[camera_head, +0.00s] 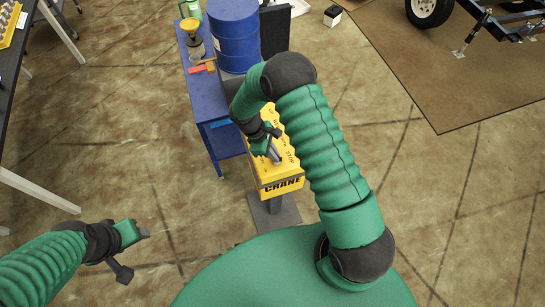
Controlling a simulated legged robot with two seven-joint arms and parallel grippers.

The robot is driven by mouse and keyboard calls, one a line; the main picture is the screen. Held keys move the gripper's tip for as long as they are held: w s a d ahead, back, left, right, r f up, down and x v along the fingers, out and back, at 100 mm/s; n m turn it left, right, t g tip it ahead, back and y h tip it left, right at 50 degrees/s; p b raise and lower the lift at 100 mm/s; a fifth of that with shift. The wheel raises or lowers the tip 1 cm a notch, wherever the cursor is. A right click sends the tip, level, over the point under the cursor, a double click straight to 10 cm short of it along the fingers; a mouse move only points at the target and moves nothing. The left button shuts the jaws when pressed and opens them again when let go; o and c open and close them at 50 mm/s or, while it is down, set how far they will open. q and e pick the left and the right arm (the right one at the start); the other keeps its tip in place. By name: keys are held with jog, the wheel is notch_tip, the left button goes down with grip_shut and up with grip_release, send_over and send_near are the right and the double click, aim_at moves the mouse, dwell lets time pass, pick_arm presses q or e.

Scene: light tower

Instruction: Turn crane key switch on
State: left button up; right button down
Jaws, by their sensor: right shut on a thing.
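The yellow crane control box (282,176) stands on a grey post in front of my base, with "CRANE" in black on its near side. Several dark controls and labels show on its top. My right gripper (273,155) reaches down onto the left part of this top and is shut on the crane key switch there. The fingers and wrist hide the key, so I cannot see which way it is turned. My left gripper (143,233) hangs over open floor at the lower left, away from the box, and its jaw opening is not clear.
A blue cart (222,140) stands behind and left of the box, with a blue drum (235,35) at its far end. A dark table (12,70) is at the left edge. A trailer wheel (428,8) stands on a brown mat at upper right. Floor at right is clear.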

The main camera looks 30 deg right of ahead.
pick_arm(q)
jog(key=shift+d, duration=0.1)
pick_arm(e)
jog(key=shift+s+d, duration=0.15)
jog(key=shift+d, duration=0.05)
jog(key=c, duration=1.6)
grip_release()
pick_arm(q)
jog(key=shift+s+d, duration=0.15)
jog(key=shift+d, duration=0.1)
pick_arm(e)
jog(key=shift+o, duration=0.2)
jog(key=shift+d, duration=0.1)
pick_arm(q)
jog(key=shift+r, duration=0.1)
pick_arm(e)
jog(key=shift+w+r, duration=0.25)
pick_arm(q)
jog(key=b+x, duration=0.2)
jog(key=s+b+x, duration=0.1)
jog(key=b+x, duration=0.2)
jog(key=shift+a+f, duration=0.1)
jog(key=shift+f, duration=0.2)
pick_arm(e)
jog(key=v, duration=1.6)
